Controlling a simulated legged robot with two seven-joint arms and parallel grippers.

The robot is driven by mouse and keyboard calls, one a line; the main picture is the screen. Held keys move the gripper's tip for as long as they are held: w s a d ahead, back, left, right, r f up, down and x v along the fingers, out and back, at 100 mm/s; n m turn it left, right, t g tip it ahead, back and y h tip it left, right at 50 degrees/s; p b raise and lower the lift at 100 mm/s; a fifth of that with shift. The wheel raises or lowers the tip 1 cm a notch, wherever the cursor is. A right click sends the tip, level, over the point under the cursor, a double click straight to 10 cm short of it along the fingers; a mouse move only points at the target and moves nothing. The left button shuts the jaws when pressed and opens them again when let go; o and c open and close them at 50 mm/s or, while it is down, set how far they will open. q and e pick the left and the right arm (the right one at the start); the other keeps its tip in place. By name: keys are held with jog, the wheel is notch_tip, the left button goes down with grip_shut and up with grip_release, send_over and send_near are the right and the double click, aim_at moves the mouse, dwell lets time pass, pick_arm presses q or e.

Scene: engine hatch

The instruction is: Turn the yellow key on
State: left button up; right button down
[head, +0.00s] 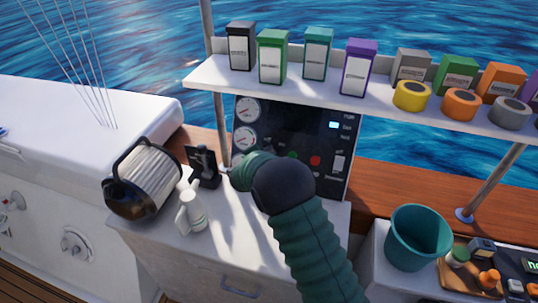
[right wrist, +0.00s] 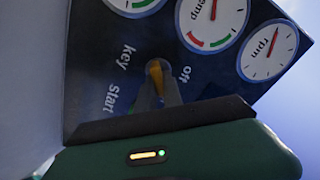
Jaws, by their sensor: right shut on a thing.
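The yellow key (right wrist: 155,78) shows in the right wrist view on the dark control panel, beside the words "Off", "key" and "Start". Its yellow tip points up toward the gauges, near "Off". My right gripper (right wrist: 168,98) is at the key and shut on it; the gripper's dark front edge hides the lower part. In the head view my green right arm reaches up to the left side of the panel (head: 325,130), and its gripper (head: 236,174) is mostly hidden by the wrist. The key is hidden there. My left gripper is not in view.
A shelf (head: 300,84) with several boxes and tape rolls hangs above the panel. A ribbed metal canister (head: 150,178), a black device (head: 203,165) and a white bottle (head: 190,210) stand left of my arm. A teal bucket (head: 418,240) stands at right.

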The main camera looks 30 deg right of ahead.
jog(key=shift+s+f+m+b, duration=0.2)
jog(key=shift+m+b, duration=0.1)
jog(key=shift+m, duration=0.5)
jog(key=c, duration=1.5)
grip_release()
jog(key=shift+r, duration=0.1)
jog(key=shift+a, duration=0.1)
jog(key=shift+s+a+r, duration=0.1)
jog(key=shift+a+r, duration=0.05)
jog(key=v, duration=1.6)
jog(key=shift+s+a+p, duration=0.1)
jog(key=shift+a+p, duration=0.1)
jog(key=shift+p, duration=0.15)
